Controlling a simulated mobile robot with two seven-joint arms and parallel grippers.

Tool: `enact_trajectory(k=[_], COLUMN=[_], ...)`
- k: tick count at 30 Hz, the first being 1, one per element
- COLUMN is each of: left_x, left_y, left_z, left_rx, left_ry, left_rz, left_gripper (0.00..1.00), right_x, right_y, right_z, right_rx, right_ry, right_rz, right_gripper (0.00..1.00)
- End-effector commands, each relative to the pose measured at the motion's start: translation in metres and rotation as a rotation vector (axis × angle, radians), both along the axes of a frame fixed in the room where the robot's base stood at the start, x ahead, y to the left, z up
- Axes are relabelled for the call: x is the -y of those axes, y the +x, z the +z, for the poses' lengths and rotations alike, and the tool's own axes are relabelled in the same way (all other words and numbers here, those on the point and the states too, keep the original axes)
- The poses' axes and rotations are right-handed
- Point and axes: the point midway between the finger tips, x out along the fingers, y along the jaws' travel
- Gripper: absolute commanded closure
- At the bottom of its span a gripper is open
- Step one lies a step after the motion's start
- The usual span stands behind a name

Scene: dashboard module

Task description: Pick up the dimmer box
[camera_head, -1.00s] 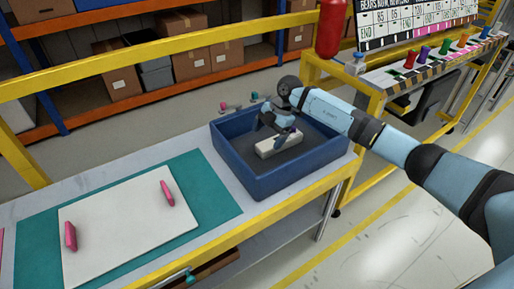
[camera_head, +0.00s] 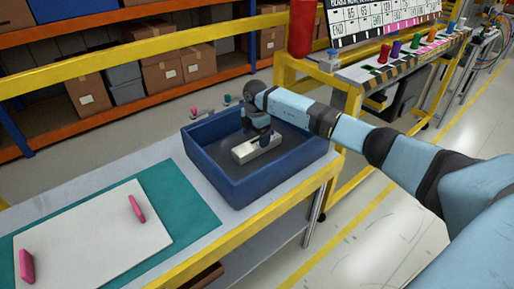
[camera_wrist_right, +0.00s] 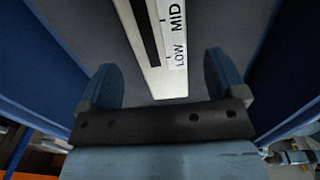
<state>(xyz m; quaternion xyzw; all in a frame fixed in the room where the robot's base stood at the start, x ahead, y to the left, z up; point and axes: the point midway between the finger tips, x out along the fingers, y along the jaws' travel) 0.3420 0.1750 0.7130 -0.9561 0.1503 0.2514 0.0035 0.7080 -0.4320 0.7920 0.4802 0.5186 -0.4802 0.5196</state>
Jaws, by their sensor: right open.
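The dimmer box (camera_head: 250,153), a small whitish block, lies in the blue bin (camera_head: 212,172) on the workbench. In the right wrist view the dimmer box (camera_wrist_right: 160,45) shows a dark slot and a label reading LOW and MID. My right gripper (camera_head: 262,137) reaches into the bin at the box. In the wrist view its two fingers (camera_wrist_right: 162,72) stand apart, one on each side of the box's near end, with a gap visible on both sides. Whether the fingers reach down beside the box cannot be told. My left gripper is not in view.
Left of the bin, a white panel (camera_head: 90,235) with pink handles lies on a teal mat (camera_head: 185,205). A yellow rail (camera_head: 140,58) runs behind the bench. Small pink and teal parts (camera_head: 212,108) lie behind the bin.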

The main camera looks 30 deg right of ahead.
Motion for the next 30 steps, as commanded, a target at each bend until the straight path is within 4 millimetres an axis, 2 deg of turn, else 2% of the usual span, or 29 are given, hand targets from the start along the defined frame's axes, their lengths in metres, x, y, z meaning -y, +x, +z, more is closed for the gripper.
enact_trajectory(k=[9, 17, 25, 30], left_x=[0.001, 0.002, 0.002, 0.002], left_y=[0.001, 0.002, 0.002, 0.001], left_z=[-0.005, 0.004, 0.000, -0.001], left_rx=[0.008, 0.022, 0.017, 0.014], left_ry=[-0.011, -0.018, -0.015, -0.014], left_rz=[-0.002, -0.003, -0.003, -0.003], left_gripper=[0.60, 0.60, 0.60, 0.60], right_x=[0.006, 0.006, 0.006, 0.006], right_y=[-0.001, 0.000, 0.000, 0.000], right_z=[-0.045, -0.049, -0.048, -0.048], right_rx=[-0.003, -0.001, -0.001, 0.000], right_ry=[0.002, 0.001, 0.001, 0.001], right_rz=[0.001, 0.001, 0.001, 0.001], right_gripper=[0.11, 0.11, 0.69, 0.69])
